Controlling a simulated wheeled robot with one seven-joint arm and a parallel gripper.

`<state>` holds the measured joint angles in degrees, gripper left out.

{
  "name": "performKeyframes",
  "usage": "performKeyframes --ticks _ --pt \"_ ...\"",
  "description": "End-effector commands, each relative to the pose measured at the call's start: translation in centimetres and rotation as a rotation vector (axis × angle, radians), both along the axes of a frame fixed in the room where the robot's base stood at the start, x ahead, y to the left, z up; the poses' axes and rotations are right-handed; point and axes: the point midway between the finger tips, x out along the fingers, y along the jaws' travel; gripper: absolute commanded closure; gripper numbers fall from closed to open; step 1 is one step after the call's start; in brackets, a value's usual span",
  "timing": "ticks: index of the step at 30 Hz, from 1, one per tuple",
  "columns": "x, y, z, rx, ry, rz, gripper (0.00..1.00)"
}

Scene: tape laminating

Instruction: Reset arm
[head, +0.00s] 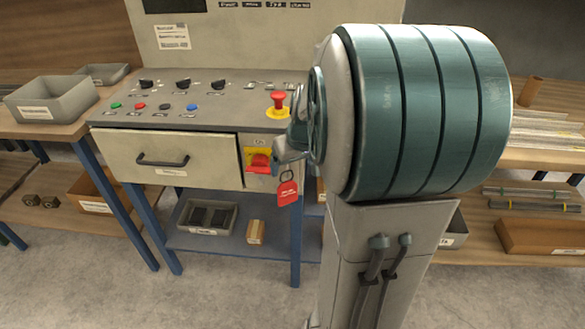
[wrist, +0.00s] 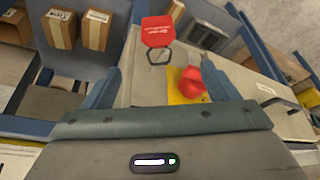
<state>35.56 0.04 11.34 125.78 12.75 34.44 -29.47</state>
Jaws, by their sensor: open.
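My gripper (wrist: 160,75) is open in the wrist view, its two blue-grey fingers spread apart with nothing held between them. A red rotary switch on a yellow plate (wrist: 192,84) shows between the fingers, nearer the right one; I cannot tell whether they touch. In the head view, the red switch (head: 260,163) sits on the front of the control cabinet, right of the drawer. A red tag (head: 287,191) hangs from a dark lock shackle beside it and also shows in the wrist view (wrist: 157,31). My arm hides part of the gripper in the head view.
A red emergency button (head: 278,103) stands on the control panel (head: 230,112) close above the gripper. A closed drawer (head: 165,160) is to the left. A grey bin (head: 53,100) stands on the left bench. A shelf (head: 235,243) holding a tray lies below.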

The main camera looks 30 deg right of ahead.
Motion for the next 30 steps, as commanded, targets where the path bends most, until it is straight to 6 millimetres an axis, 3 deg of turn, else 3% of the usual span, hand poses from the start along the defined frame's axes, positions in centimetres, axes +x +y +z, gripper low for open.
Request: performKeyframes --ticks 10,14,17,24,30 --pt "-0.6 0.2 1.3 0.002 0.003 0.000 0.19" --pt "-1.4 2.0 3.4 0.001 0.012 0.013 0.19" --pt "-3.0 4.9 6.3 0.001 0.032 0.028 0.19" --pt "-9.5 11.6 13.3 0.005 0.087 0.053 0.19" --pt "-13.8 14.1 16.1 0.008 0.117 0.057 0.19"
